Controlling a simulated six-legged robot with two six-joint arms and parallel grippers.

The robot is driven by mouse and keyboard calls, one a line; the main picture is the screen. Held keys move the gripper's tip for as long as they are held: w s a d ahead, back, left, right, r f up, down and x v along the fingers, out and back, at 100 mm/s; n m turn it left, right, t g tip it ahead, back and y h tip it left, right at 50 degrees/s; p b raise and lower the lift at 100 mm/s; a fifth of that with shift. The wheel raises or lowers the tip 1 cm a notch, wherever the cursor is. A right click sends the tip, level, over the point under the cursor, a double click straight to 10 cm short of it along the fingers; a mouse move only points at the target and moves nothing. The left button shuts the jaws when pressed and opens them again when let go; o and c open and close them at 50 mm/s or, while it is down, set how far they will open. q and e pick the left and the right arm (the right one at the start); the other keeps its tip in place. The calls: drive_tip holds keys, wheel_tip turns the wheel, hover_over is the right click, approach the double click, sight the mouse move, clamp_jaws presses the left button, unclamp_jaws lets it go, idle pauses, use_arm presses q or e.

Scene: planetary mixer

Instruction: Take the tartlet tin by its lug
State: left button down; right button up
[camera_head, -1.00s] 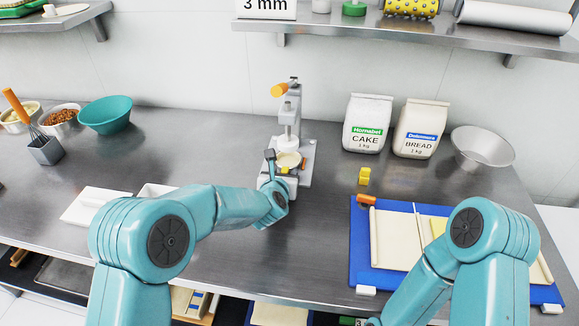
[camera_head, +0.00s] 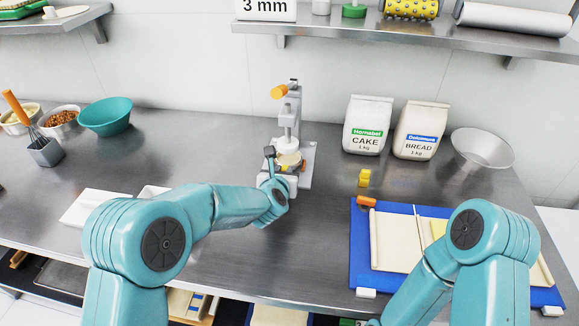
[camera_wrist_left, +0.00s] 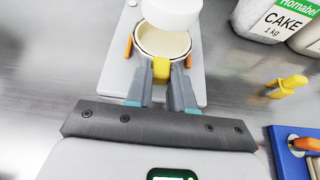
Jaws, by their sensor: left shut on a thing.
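The tartlet tin (camera_wrist_left: 162,42) is a round, pale-filled tin with a metal rim on the small press, under its white plunger. It also shows in the head view (camera_head: 289,159). Its yellow lug (camera_wrist_left: 161,69) points towards my left wrist. My left gripper (camera_wrist_left: 161,76) is shut on the lug, one finger on each side. In the head view, my left gripper (camera_head: 283,169) is partly hidden by its own wrist. The plunger covers the tin's far side in the wrist view. My right arm shows at the lower right, but its gripper is out of view.
The press (camera_head: 293,120) has an orange-knobbed handle and a grey base. Two flour bags (camera_head: 368,125) stand behind. The counter between press and teal bowl (camera_head: 106,116) is clear.

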use_arm(q)
drive_tip(key=shift+s+a+f+b, duration=0.1)
drive_tip(key=shift+s+f+b, duration=0.05)
drive_tip(key=shift+s+b, duration=0.4)
drive_tip(key=shift+s+a+b, duration=0.2)
drive_tip(key=shift+s+b, duration=0.5)
drive_tip(key=shift+s, duration=0.05)
drive_tip(key=shift+s+r, duration=0.2)
drive_tip(key=shift+s, duration=0.1)
drive_tip(key=shift+s+a+f+b, duration=0.1)
drive_tip(key=shift+s+b, duration=0.15)
drive_tip(key=shift+b, duration=0.1)
drive_tip(key=shift+s+a+r+b, duration=0.15)
drive_tip(key=shift+s+b, duration=0.25)
drive_tip(key=shift+s, duration=0.3)
drive_tip(key=shift+s+a+r+b, duration=0.15)
drive_tip(key=shift+s+b, duration=0.25)
drive_tip(key=shift+s, duration=0.3)
drive_tip(key=shift+f, duration=0.1)
